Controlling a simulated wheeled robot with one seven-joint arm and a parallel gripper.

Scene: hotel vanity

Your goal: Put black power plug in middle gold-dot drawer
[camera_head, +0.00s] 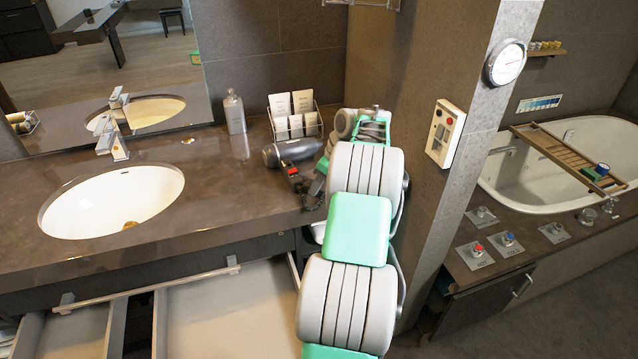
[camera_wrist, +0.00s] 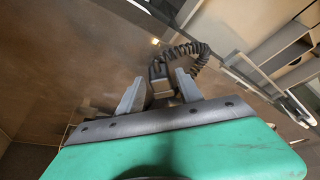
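In the wrist view, the black power plug (camera_wrist: 161,86) sits between the two fingers of my gripper (camera_wrist: 160,88), which look closed against its sides. A coiled black cord (camera_wrist: 188,50) runs from it in an arc to the right. In the head view, my gripper (camera_head: 309,192) is low over the right end of the counter, near its front edge; the plug is hard to make out there. A wide open drawer (camera_head: 225,305) lies below and to the left of it, with another open drawer (camera_head: 70,330) further left. No gold dot can be made out.
A grey hair dryer (camera_head: 290,151) lies on the counter (camera_head: 225,190) behind my gripper. A card rack (camera_head: 296,122) and a bottle (camera_head: 234,112) stand behind. The sink (camera_head: 110,203) is at left. A wall corner (camera_head: 425,190) rises close to the right of my arm.

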